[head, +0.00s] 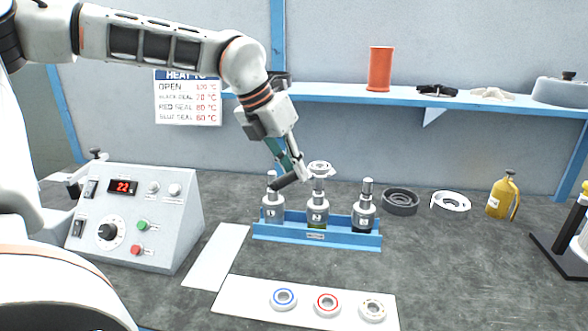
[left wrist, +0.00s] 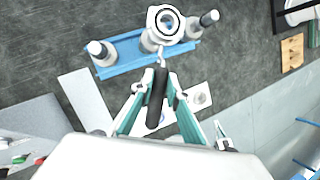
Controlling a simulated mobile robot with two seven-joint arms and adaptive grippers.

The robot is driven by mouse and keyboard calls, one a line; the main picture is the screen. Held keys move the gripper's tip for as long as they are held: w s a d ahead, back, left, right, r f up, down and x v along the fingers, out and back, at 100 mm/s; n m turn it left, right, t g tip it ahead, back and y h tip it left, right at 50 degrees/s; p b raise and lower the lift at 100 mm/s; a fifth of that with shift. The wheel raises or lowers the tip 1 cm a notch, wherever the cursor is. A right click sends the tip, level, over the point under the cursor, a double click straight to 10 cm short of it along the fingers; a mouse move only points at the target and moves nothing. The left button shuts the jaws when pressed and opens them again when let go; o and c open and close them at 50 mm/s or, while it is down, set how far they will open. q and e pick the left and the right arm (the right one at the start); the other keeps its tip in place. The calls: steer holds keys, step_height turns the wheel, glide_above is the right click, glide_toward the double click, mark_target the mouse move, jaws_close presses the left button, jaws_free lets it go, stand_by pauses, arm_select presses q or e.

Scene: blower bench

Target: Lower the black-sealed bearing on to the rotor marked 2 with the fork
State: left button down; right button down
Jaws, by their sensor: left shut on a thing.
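My left gripper (head: 290,160) is shut on the fork, whose black handle (head: 285,182) slants below the fingers. The handle also shows between the fingers in the left wrist view (left wrist: 156,100). The pale bearing (head: 320,168) is at the fork's far end, at the top of the shaft of the rotor marked 2 (head: 318,213). Its dark seal ring shows in the left wrist view (left wrist: 167,22). I cannot tell whether the shaft tip is inside the bore. The rotor stands upright in the middle of the blue rack (head: 316,236). My right gripper is not in view.
Rotors 1 (head: 272,206) and 3 (head: 364,210) stand close on either side. A white mat (head: 240,298) in front holds bearings with blue, red and open faces. A control box (head: 140,215) stands left; a yellow bottle (head: 502,196) and rings stand right.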

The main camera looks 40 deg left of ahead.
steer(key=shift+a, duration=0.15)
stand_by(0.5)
arm_select(q)
steer(key=shift+f, duration=0.6)
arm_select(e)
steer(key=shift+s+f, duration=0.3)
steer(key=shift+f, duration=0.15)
arm_select(q)
steer(key=shift+f+b, duration=0.5)
steer(key=shift+f, duration=0.05)
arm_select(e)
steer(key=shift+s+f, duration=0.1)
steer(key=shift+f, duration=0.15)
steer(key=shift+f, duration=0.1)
